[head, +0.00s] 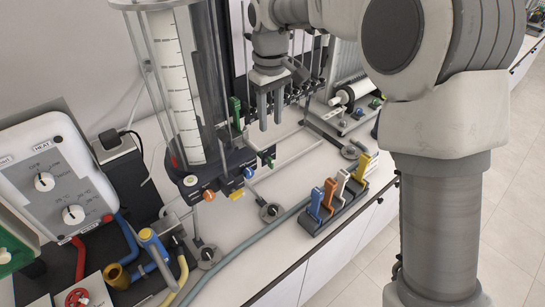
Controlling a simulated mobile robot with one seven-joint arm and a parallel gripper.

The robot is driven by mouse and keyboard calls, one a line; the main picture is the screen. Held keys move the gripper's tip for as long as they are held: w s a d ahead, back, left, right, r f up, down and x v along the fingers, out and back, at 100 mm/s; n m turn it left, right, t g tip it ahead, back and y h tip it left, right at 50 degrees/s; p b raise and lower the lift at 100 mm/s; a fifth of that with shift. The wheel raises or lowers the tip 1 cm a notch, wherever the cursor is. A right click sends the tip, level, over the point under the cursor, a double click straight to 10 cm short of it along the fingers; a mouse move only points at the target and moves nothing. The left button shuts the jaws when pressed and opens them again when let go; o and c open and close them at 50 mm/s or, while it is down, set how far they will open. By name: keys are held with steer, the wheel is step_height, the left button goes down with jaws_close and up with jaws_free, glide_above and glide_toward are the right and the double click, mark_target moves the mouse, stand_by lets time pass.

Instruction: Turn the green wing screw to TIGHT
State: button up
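My gripper (270,125) points down over the bench, with a narrow gap between its two fingers and nothing seen in it. A small green knob (269,162) sits at the right end of a row of coloured knobs on the dark base of the tall glass cylinder. It lies just below my fingertips in the picture, apart from them. Another green knob (375,103) is on the roller device to the right. A green upright handle (235,112) stands left of my gripper. I cannot tell for certain which is the wing screw, and no TIGHT mark is readable.
The tall graduated cylinder (182,85) stands close left of my gripper. A rack of blue, orange, white and yellow levers (330,198) sits near the bench's front edge. A grey hose (235,257) runs along the front. A control box (50,180) is at left.

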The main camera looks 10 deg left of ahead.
mark_target(271, 158)
step_height(271, 158, down, 14)
steer(key=shift+r+p, duration=0.1)
steer(key=shift+p, duration=0.45)
jaws_close()
